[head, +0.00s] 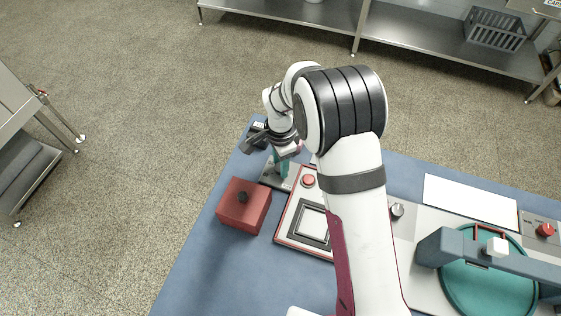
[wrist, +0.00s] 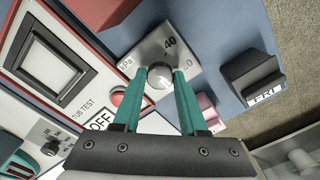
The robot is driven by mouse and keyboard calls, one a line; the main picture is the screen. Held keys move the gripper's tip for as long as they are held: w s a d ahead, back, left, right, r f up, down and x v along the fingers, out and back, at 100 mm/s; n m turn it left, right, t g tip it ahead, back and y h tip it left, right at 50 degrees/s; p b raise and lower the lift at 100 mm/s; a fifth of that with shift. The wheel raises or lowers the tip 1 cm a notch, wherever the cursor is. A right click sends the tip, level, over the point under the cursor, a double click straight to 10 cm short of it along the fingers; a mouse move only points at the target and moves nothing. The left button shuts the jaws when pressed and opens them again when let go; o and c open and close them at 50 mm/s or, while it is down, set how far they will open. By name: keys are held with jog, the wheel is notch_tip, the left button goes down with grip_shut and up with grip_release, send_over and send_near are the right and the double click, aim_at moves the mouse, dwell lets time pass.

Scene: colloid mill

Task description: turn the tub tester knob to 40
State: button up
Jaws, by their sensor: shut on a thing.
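The tub tester knob (wrist: 160,76) is a small round grey knob on a light grey plate (wrist: 139,60) marked 40 and 0, with a unit label. My gripper (wrist: 161,72) has two teal fingers and is shut on the knob, one fingertip on each side. The 40 lies just beyond the knob in the wrist view. I cannot tell which way the knob points. In the head view my gripper (head: 282,165) is small, over the grey plate (head: 271,180), and the knob is hidden there.
A red button (head: 308,181) and a framed white panel (head: 312,222) are beside the plate. A red box (head: 243,206) with a black knob stands left. A black block (wrist: 252,78) and a pink object (wrist: 208,108) are right in the wrist view. A teal tub (head: 485,285) is far right.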

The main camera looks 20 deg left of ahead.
grip_shut()
jog(key=n, duration=0.4)
jog(key=shift+n, duration=0.4)
jog(key=n, duration=0.3)
jog(key=shift+n, duration=0.4)
jog(key=n, duration=0.9)
jog(key=shift+n, duration=0.4)
jog(key=n, duration=0.5)
jog(key=shift+n, duration=0.4)
